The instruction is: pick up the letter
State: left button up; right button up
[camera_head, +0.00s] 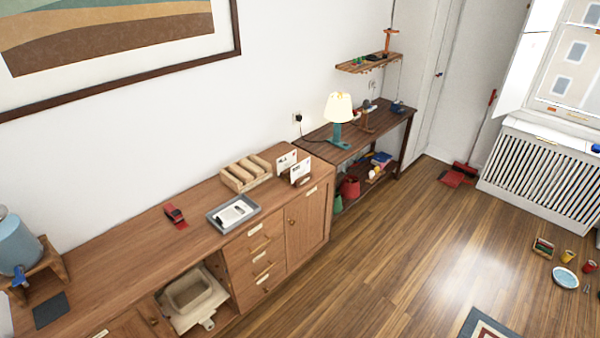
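Two white, letter-like pieces stand upright near the right end of the long wooden cabinet top (140,240). The rear letter (286,162) leans behind the front letter (300,170). They seem to stand in a small wooden holder, but it is too small to tell clearly. A grey tray (252,211) in front of them holds a white paper-like item (234,213) with a dark part. Which of these is the task's letter I cannot tell. Neither of my grippers shows in the head view.
A wooden slotted rack (245,173) stands beside the letters. A red object (175,216) and a blue dispenser (17,245) are further left. A desk with a lit lamp (339,108) stands beyond. Small toys and dishes (565,278) lie at right. The middle floor is clear.

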aim_at(298, 171)
jog(key=z, duration=0.75)
jog(key=i, duration=3.05)
jog(key=u, duration=2.7)
